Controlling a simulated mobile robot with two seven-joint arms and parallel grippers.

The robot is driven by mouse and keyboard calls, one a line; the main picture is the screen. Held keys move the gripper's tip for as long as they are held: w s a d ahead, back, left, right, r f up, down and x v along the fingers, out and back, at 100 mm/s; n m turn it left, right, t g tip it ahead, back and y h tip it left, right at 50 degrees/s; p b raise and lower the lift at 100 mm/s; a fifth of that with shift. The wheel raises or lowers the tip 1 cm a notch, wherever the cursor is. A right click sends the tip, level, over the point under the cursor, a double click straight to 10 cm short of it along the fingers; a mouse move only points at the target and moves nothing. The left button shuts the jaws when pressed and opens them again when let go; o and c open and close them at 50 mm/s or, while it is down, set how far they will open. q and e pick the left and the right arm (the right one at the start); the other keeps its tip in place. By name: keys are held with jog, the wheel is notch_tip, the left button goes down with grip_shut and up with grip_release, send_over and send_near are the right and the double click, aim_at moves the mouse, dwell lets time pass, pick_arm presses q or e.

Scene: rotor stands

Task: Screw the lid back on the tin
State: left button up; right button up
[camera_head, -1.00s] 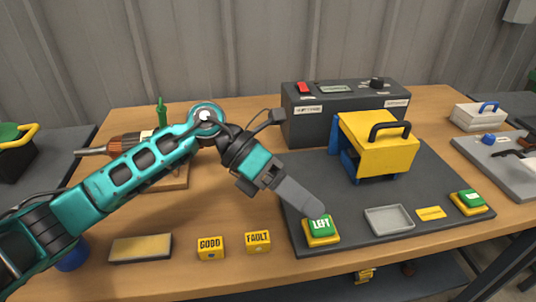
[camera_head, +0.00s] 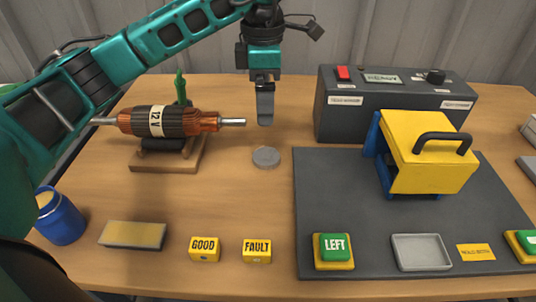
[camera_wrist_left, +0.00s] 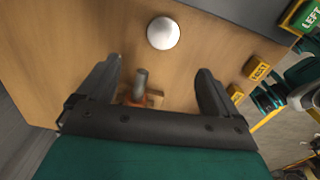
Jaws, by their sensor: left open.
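The lid (camera_head: 266,157) is a flat grey disc lying on the wooden table, left of the dark mat. It also shows in the left wrist view (camera_wrist_left: 163,33), ahead of the fingers. The tin (camera_head: 60,220) is a blue round pot at the front left of the table, its top open with something yellowish inside. My left gripper (camera_head: 265,108) points down above the table just behind the lid, not touching it. In the left wrist view its two fingers (camera_wrist_left: 160,80) are apart with nothing held between them. My right gripper does not show.
A copper rotor (camera_head: 165,121) rests on a wooden stand (camera_head: 165,160) left of the lid. A tan pad (camera_head: 133,235) and the GOOD (camera_head: 204,249) and FAULT (camera_head: 257,251) blocks line the front. The dark mat (camera_head: 330,200) holds a yellow-covered device (camera_head: 425,150) and LEFT button (camera_head: 334,251).

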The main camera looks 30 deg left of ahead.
pick_arm(q)
send_over(266, 155)
jog(key=f, duration=0.7)
jog(key=shift+a+f+b, duration=0.1)
jog(key=shift+a+b, duration=0.1)
jog(key=shift+b, duration=0.2)
jog(key=shift+f, duration=0.25)
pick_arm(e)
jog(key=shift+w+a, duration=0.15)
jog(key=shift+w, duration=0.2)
pick_arm(q)
jog(key=f, duration=0.5)
jog(key=shift+s+d+b, duration=0.1)
jog(key=shift+d+b, duration=0.15)
jog(key=shift+b, duration=0.05)
jog(key=shift+f, duration=0.15)
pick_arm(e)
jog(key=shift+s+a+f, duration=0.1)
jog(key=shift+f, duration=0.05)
pick_arm(q)
jog(key=shift+c, duration=0.3)
